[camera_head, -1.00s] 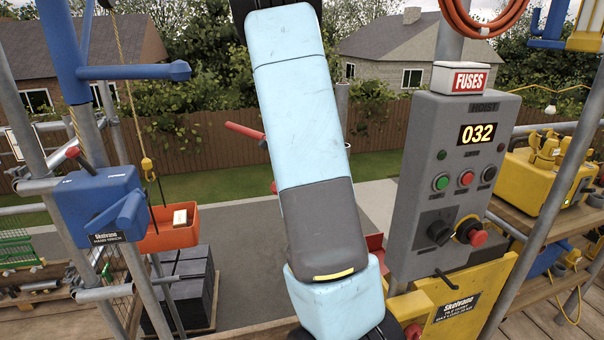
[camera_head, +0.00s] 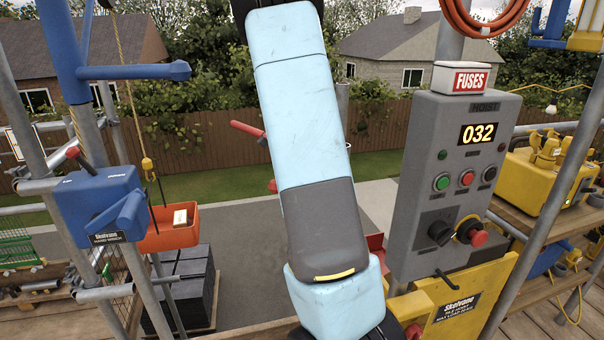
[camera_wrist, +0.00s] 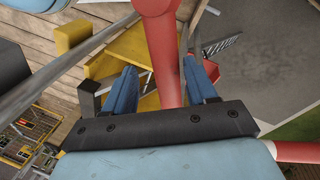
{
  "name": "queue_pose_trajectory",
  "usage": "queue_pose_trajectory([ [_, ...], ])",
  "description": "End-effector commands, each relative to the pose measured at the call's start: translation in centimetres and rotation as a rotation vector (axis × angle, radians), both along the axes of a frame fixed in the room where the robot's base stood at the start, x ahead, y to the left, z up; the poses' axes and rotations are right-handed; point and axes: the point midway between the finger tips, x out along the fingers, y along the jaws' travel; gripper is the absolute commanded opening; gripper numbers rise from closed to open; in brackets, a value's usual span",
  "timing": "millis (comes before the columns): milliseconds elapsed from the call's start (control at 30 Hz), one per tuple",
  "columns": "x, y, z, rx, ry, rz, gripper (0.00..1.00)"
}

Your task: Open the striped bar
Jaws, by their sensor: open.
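A red bar (camera_wrist: 165,55) runs down the middle of the wrist view, between the two blue fingers of my gripper (camera_wrist: 162,78). The fingers are open, one on each side of it, and I see a gap on both sides. I cannot tell how deep the bar sits between them. Only red shows on this stretch; I see no clear stripes. In the head view a red bar end (camera_head: 246,129) sticks out left of my arm, which hides the rest and my gripper. Another red length (camera_wrist: 298,152) shows at the lower right of the wrist view.
The grey hoist panel (camera_head: 455,185) stands close to the right of my arm, above a yellow plate (camera_head: 470,295). A blue hand winch (camera_head: 100,205) and an orange tub (camera_head: 170,228) are at the left. A grey pole (camera_wrist: 75,65) crosses the wrist view.

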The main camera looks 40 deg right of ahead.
Motion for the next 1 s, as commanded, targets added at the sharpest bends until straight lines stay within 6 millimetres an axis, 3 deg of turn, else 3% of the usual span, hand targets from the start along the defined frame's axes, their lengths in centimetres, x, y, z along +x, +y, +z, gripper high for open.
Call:
queue_pose_trajectory([
  [600, 2.0, 0.3, 10.8, -0.002, -0.003, -0.001, 0.57],
  [800, 2.2, 0.4, 12.4, -0.001, -0.001, -0.001, 0.57],
  [1000, 2.2, 0.4, 12.7, -0.001, 0.000, -0.001, 0.57],
])
